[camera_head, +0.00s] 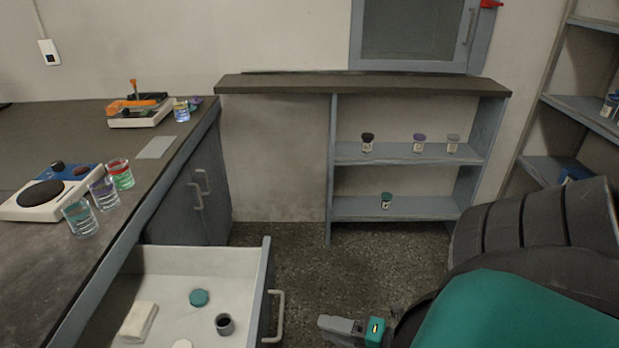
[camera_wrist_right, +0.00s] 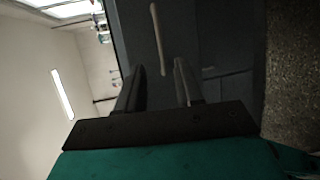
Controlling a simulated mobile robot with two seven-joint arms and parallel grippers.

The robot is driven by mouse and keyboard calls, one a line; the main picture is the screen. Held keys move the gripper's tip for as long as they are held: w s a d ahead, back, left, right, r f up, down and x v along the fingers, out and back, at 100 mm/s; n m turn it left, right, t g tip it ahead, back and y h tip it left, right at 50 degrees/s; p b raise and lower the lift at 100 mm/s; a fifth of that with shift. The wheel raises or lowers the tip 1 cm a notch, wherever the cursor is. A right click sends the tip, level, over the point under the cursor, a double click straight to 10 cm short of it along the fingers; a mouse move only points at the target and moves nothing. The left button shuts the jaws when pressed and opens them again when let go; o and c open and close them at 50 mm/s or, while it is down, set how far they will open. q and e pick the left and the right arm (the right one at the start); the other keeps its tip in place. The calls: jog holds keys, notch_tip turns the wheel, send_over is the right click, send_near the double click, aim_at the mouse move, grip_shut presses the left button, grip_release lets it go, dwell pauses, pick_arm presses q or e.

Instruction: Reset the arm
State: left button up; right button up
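My right arm, teal and dark grey, fills the lower right of the head view. Its gripper (camera_head: 342,325) is at the bottom edge, just right of the open drawer's handle (camera_head: 275,315) and apart from it. In the right wrist view the two fingers of the right gripper (camera_wrist_right: 158,85) stand apart with nothing between them, so it is open. Beyond them are a dark cabinet front and a long pale handle (camera_wrist_right: 157,38). My left gripper is not in view.
The open drawer (camera_head: 262,262) holds a teal lid, a dark cup and a pale block. Several glasses (camera_head: 103,193) and a hotplate (camera_head: 45,195) stand on the left counter. A shelf (camera_head: 405,155) with small jars stands at the back. Floor between is clear.

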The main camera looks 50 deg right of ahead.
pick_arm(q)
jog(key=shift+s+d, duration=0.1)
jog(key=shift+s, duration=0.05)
pick_arm(e)
jog(key=shift+v, duration=1.1)
